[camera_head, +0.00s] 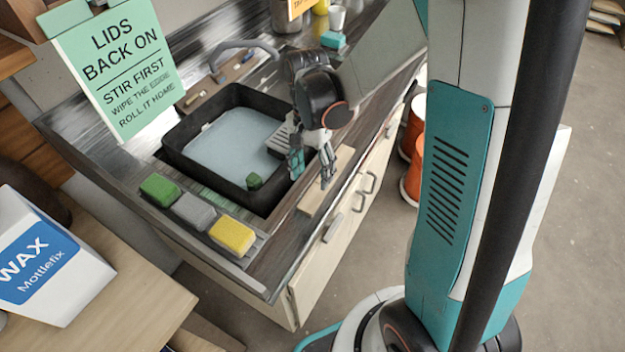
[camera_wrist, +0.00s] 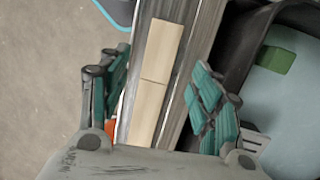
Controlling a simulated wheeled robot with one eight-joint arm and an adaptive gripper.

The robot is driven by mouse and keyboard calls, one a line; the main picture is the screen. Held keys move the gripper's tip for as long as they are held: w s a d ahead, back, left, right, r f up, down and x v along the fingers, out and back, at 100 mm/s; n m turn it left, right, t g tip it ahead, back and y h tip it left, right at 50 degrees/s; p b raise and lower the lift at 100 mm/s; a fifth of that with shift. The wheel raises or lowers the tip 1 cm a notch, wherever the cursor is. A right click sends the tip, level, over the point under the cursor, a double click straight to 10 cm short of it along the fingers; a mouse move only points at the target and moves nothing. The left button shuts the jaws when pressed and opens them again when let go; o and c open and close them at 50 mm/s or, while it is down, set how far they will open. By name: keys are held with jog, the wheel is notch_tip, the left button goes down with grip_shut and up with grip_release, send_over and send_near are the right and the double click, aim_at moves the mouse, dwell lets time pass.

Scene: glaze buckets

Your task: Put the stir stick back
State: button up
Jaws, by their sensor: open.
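A pale, flat wooden strip, which looks like the stir stick (camera_head: 316,199), lies along the front edge of the counter beside the sink. In the wrist view the strip (camera_wrist: 161,48) runs between my fingers, with a thin dark line across it. I cannot tell whether that line is a joint between two pieces. My gripper (camera_head: 311,171) points down over the strip and the sink's front rim. Its teal fingers are spread to either side of the strip in the wrist view (camera_wrist: 160,92), with nothing held. The near end of the strip is hidden by my gripper's body.
A black-rimmed sink (camera_head: 178,162) with pale liquid and a small green block (camera_head: 254,181) is beside my gripper. Green (camera_head: 160,190), grey (camera_head: 194,211) and yellow (camera_head: 232,236) sponges lie at the counter's left end. A sign (camera_head: 125,75) stands behind. Orange buckets (camera_head: 411,180) stand on the floor.

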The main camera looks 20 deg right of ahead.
jog(key=p+v, duration=0.2)
jog(key=v, duration=0.5)
jog(key=s+r+n+t, duration=1)
jog(key=r, duration=0.2)
jog(key=shift+a+n+h, duration=0.4)
